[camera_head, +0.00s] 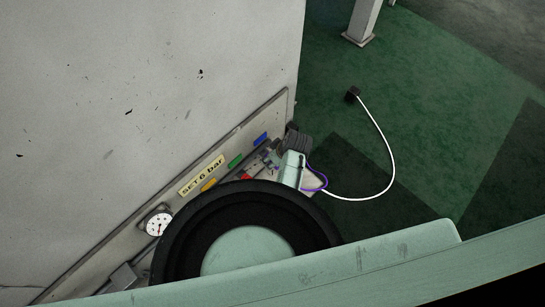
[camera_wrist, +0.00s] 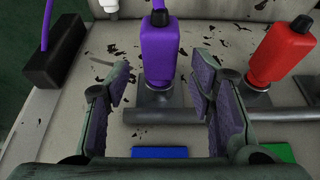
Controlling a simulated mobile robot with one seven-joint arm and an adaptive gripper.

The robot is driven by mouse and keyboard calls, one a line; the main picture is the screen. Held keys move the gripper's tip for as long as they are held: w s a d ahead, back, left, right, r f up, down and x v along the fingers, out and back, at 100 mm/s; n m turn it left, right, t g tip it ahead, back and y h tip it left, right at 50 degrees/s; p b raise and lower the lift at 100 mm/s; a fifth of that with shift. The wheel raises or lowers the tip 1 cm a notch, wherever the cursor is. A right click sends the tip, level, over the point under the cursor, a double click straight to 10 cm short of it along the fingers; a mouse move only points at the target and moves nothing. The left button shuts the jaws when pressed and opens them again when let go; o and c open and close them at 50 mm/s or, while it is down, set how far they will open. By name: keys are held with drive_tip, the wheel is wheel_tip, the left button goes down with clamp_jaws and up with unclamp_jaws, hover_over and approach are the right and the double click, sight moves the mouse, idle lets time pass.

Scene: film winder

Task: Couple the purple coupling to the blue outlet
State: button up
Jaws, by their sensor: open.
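The purple coupling (camera_wrist: 159,52) stands upright in the wrist view, its lower end at the grey stub of the blue outlet (camera_wrist: 158,97). I cannot tell whether it is fully seated. The blue label (camera_wrist: 160,153) lies in front of that outlet; it also shows in the head view (camera_head: 260,139). My gripper (camera_wrist: 160,98) is open, one finger on each side of the outlet and the coupling's lower end, with gaps on both sides. In the head view my own arm hides most of the gripper and the coupling; a purple hose (camera_head: 325,180) loops out to the right.
A red coupling (camera_wrist: 283,52) stands at the outlet by the green label (camera_wrist: 278,152), close to the right finger. A dark block (camera_wrist: 58,57) with a purple hose is at left. A gauge (camera_head: 157,222) is on the panel. A white hose (camera_head: 391,165) lies rightward.

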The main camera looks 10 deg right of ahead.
drive_tip(key=v, duration=1)
drive_tip(key=shift+r, duration=0.25)
drive_tip(key=shift+s, duration=0.1)
